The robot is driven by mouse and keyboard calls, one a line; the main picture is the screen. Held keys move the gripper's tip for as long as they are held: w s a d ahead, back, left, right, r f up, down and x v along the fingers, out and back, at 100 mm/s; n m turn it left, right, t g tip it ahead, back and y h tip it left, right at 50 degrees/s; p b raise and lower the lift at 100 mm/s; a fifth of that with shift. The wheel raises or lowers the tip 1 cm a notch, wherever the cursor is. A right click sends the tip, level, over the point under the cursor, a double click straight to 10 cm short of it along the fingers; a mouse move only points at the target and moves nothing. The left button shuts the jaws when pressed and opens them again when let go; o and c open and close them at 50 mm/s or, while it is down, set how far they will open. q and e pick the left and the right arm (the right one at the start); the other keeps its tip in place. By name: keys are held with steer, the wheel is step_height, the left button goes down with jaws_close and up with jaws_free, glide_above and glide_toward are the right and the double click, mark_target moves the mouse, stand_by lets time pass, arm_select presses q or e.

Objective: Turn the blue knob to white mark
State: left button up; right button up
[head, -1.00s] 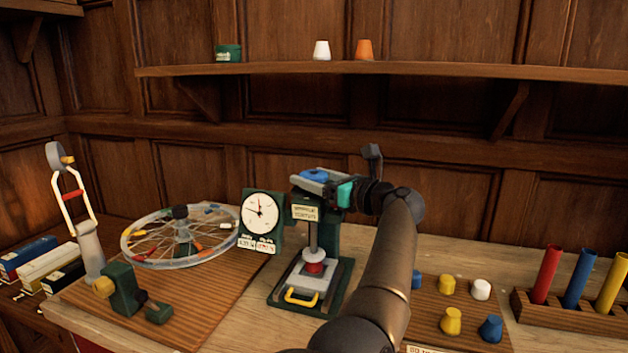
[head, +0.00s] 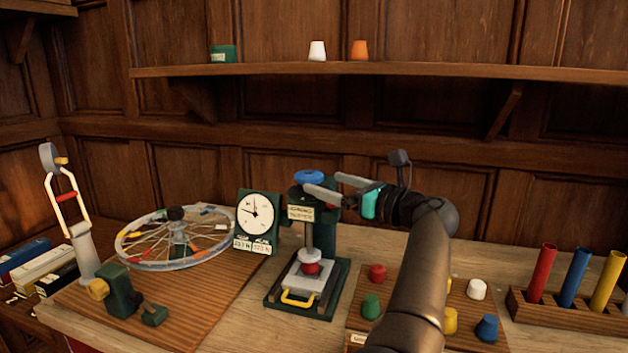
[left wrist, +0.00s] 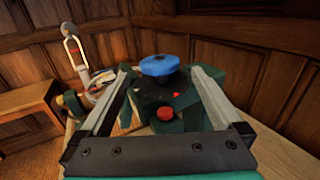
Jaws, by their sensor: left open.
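The blue knob (head: 309,176) sits on top of the green press-like tester (head: 325,233), beside a dial. It also shows in the left wrist view (left wrist: 159,66), between and a little beyond the fingertips. My left gripper (head: 322,183) is open, just right of the knob, its fingers pointing at it. In the left wrist view my gripper (left wrist: 160,70) has both fingers spread, with gaps on both sides of the knob. A small red mark (left wrist: 176,94) shows below the knob there. I cannot make out a white mark. My right gripper is out of view.
The round dial (head: 257,215) stands left of the tester. A spoked wheel (head: 180,237) and green clamp (head: 120,290) lie farther left. Several colored caps (head: 477,289) and a rack of tubes (head: 575,310) stand to the right. A shelf (head: 430,72) runs above.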

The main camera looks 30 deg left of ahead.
arm_select(q)
steer(key=v, duration=0.9)
steer(key=shift+a, duration=0.1)
